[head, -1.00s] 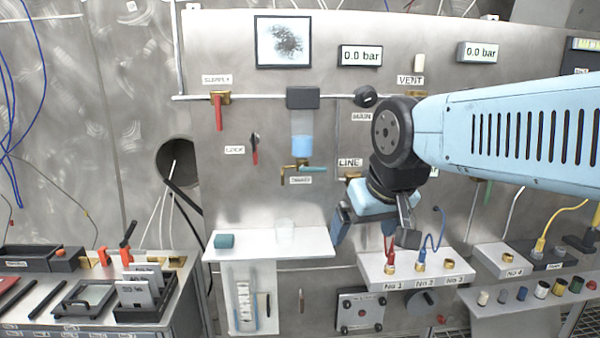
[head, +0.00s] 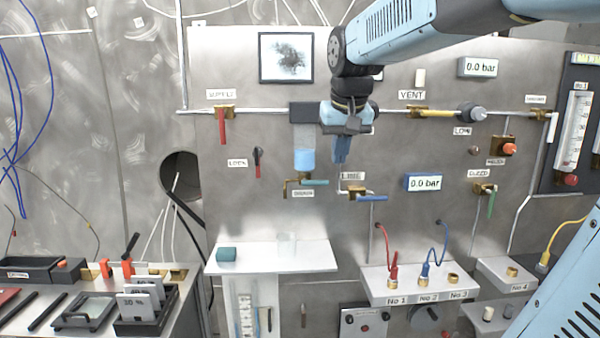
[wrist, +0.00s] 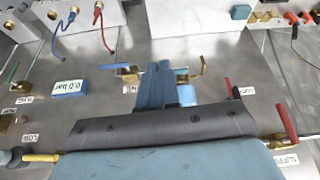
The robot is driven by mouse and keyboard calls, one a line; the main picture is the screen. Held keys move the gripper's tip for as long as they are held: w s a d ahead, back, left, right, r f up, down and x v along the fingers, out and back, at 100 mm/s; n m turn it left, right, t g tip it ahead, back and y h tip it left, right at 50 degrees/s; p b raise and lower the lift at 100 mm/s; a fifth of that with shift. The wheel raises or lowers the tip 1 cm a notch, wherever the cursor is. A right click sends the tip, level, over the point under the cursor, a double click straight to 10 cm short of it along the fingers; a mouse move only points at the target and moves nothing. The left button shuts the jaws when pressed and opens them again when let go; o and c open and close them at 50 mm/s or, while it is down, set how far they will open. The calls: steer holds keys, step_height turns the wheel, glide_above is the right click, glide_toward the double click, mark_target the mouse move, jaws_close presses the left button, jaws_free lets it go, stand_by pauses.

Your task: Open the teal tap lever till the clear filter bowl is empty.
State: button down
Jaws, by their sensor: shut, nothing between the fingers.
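The clear filter bowl (head: 304,159) hangs under a dark head on the steel panel, with blue liquid in it. Below it is the brass drain tap with its teal lever (head: 314,182) lying level, pointing right. My gripper (head: 341,161) is shut and empty, fingers down, just right of the bowl and above the lever's right end. In the wrist view my shut fingers (wrist: 159,67) cover part of the scene beside the blue bowl (wrist: 187,96). The teal lever (wrist: 182,73) shows only partly there.
A blue-handled line tap (head: 370,197) sits at lower right of the lever. A red supply lever (head: 222,128) hangs at left.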

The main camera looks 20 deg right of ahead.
step_height(320, 180, up, 4)
steer(key=m, duration=0.1)
glide_above(315, 182)
steer(key=s+d, duration=0.2)
steer(key=s, duration=0.3)
steer(key=shift+s+a+f+g, duration=0.1)
steer(key=shift+s+a+g, duration=0.1)
steer(key=shift+g, duration=0.1)
steer(key=shift+w, duration=0.1)
steer(key=x, duration=1.4)
steer(key=shift+s, duration=0.4)
steer(key=shift+d+f, duration=0.15)
steer(key=shift+d, duration=0.1)
